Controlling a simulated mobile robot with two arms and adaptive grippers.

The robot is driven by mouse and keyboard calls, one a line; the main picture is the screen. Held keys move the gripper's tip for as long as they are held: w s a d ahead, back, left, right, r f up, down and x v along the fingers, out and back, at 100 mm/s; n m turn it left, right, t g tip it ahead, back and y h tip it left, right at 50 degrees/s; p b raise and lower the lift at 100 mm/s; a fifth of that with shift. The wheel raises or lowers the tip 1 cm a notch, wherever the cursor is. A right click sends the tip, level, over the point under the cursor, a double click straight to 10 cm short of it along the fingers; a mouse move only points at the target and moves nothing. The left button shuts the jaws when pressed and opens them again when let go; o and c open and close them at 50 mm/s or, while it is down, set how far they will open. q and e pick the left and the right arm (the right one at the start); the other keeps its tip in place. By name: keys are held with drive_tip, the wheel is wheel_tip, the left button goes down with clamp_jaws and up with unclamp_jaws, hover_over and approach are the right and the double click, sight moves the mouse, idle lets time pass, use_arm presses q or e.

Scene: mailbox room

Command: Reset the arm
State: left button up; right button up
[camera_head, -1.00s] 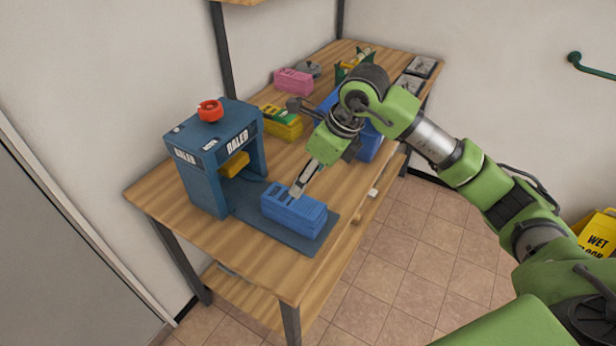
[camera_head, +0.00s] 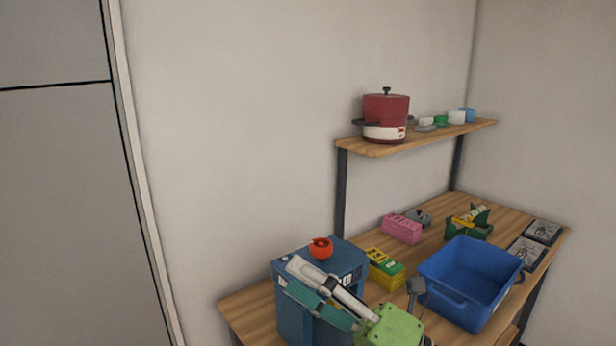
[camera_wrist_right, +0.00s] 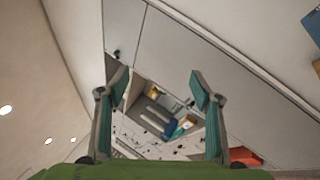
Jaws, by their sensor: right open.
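My right gripper (camera_head: 291,275) is at the bottom of the head view, in front of the blue baler machine (camera_head: 350,262). Its fingers point left and are apart, with nothing between them. In the right wrist view the gripper (camera_wrist_right: 158,86) also shows open and empty, with wall panels and a distant, tilted part of the room beyond. The green arm part behind the fingers covers some of the baler's front. My left gripper is in neither view.
The wooden table (camera_head: 240,305) holds a blue bin (camera_head: 470,265), a yellow and green block (camera_head: 384,266), a pink block (camera_head: 402,227) and a green stand (camera_head: 468,225). A red cooker (camera_head: 386,113) stands on the shelf (camera_head: 375,148) above. A grey door (camera_head: 65,190) is at left.

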drive_tip(key=w+d+f+m+t+h, duration=0.1)
drive_tip(key=w+d+m+t+h, duration=0.2)
drive_tip(key=d+m+t+h, duration=0.45)
drive_tip(key=w+d+f+m+t+h, duration=0.15)
drive_tip(key=d+m+t+h, duration=0.3)
drive_tip(key=m, duration=0.65)
drive_tip(key=s+d+f+m+g+h, duration=0.2)
drive_tip(key=d+f+m+g+h, duration=0.3)
drive_tip(key=f, duration=0.5)
drive_tip(key=s+d+f+m+g+h, duration=0.2)
drive_tip(key=d+f+m+g+h, duration=0.15)
drive_tip(key=d+f+m, duration=0.5)
drive_tip(key=s+a+f+m+g+y, duration=0.15)
drive_tip(key=s+f+g, duration=0.35)
drive_tip(key=s+f, duration=0.55)
drive_tip(key=s+a+f+g, duration=0.3)
drive_tip(key=s+f+g, duration=0.2)
drive_tip(key=s+f, duration=0.55)
drive_tip(key=s+f+g, duration=0.1)
drive_tip(key=s+f, duration=0.1)
drive_tip(key=f, duration=1)
drive_tip(key=s+f, duration=0.2)
drive_tip(key=f, duration=1)
drive_tip(key=s+d+f+g, duration=0.1)
drive_tip(key=s+d+f, duration=0.2)
drive_tip(key=s+f, duration=1.2)
drive_tip(key=shift+s+f+h, duration=0.3)
drive_tip(key=shift+s+f, duration=0.05)
drive_tip(key=shift+s, duration=0.5)
